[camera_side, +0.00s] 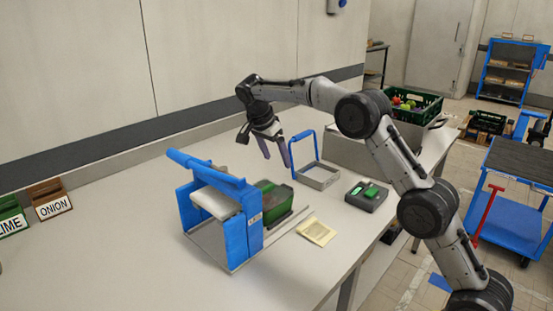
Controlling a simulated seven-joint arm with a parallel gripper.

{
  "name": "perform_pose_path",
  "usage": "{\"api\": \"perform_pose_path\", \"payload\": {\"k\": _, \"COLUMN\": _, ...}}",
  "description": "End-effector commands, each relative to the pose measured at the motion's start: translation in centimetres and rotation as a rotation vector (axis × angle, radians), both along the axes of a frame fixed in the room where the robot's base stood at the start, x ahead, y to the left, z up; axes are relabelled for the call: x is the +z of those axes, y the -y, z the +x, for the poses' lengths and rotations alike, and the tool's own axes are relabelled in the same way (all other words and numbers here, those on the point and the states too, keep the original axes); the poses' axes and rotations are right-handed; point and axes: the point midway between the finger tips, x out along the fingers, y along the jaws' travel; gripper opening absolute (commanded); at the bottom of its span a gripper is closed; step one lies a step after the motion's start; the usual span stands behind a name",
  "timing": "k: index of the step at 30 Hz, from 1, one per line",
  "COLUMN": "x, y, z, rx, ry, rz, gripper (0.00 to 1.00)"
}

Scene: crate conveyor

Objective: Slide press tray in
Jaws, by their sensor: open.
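The press (250,239) is a blue frame with a pale block under its blue top bar, standing on a grey base plate on the table.
A shallow grey frame with a blue handle (302,136) stands right of my gripper. A dark box with green parts (363,205) and a yellowish paper (316,232) lie nearer the front edge. A metal bin (345,152) and green vegetable crate (427,116) stand behind. Bins labelled LIME and ONION (53,208) are far left.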

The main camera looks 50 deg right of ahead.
Motion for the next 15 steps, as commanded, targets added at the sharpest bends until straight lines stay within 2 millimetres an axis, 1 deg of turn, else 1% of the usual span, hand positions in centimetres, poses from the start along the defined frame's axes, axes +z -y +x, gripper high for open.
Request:
{"api": "perform_pose_path", "payload": {"k": 2, "x": 0.1, "y": -0.4, "z": -0.2, "rx": 0.024, "ry": -0.019, "rz": 0.019, "gripper": 0.85}}
{"api": "perform_pose_path", "payload": {"k": 3, "x": 0.3, "y": -0.9, "z": -0.3, "rx": 0.044, "ry": -0.034, "rz": 0.051, "gripper": 0.85}}
{"api": "perform_pose_path", "payload": {"k": 5, "x": 0.6, "y": -1.3, "z": -0.2, "rx": 0.065, "ry": -0.046, "rz": 0.123, "gripper": 0.85}}
{"api": "perform_pose_path", "payload": {"k": 8, "x": 1.0, "y": 0.0, "z": 0.0, "rx": 0.070, "ry": -0.045, "rz": 0.262, "gripper": 0.85}}
{"api": "perform_pose_path", "payload": {"k": 10, "x": 1.3, "y": 1.6, "z": 0.2, "rx": 0.063, "ry": -0.026, "rz": 0.347, "gripper": 0.85}}
{"api": "perform_pose_path", "payload": {"k": 13, "x": 1.1, "y": 3.9, "z": 0.3, "rx": 0.024, "ry": -0.004, "rz": 0.394, "gripper": 0.85}}
{"api": "perform_pose_path", "payload": {"k": 15, "x": 0.9, "y": 4.9, "z": 0.2, "rx": 0.005, "ry": 0.002, "rz": 0.396, "gripper": 0.85}}
